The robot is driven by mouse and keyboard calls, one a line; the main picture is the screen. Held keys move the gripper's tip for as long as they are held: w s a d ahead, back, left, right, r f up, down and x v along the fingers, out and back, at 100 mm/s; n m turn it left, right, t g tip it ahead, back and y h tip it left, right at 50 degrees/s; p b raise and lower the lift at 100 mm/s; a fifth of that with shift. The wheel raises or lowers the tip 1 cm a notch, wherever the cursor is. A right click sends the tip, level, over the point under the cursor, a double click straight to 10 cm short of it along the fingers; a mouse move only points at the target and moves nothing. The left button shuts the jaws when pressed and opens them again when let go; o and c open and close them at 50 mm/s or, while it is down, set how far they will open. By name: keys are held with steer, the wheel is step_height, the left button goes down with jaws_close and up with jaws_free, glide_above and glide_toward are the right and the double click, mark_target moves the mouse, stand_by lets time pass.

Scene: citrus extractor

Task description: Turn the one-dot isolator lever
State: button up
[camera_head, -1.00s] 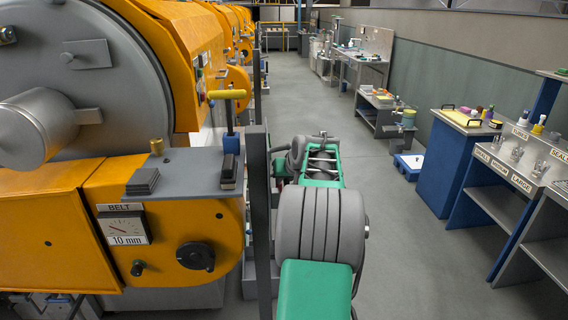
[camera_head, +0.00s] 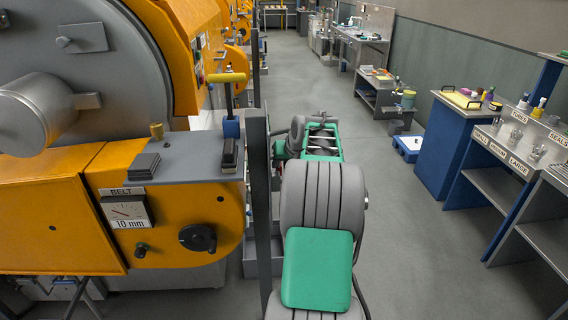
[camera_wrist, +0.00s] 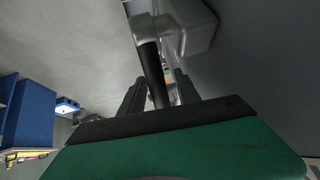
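No lever with a readable one-dot mark shows in either view. A yellow T-shaped handle (camera_head: 228,78) stands upright on a blue body beside the orange machine in the head view; I see no dots on it. My gripper shows in the wrist view (camera_wrist: 160,84) as two dark fingers standing apart, with no object clearly held. A dark bar (camera_wrist: 152,72) runs up between or beyond the fingers to a pale grey block (camera_wrist: 185,25); whether they touch is unclear. In the head view my own arm hides the gripper's end.
The orange machine (camera_head: 60,215) fills the left, with a BELT gauge (camera_head: 127,212) and black knob (camera_head: 198,237). A dark post (camera_head: 258,200) stands close left of my arm. A blue cabinet (camera_head: 450,155) and labelled shelf unit (camera_head: 510,165) stand right. The middle aisle floor is clear.

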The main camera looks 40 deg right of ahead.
steer(key=b+v, duration=0.1)
steer(key=v, duration=0.7)
steer(key=shift+c, duration=0.6)
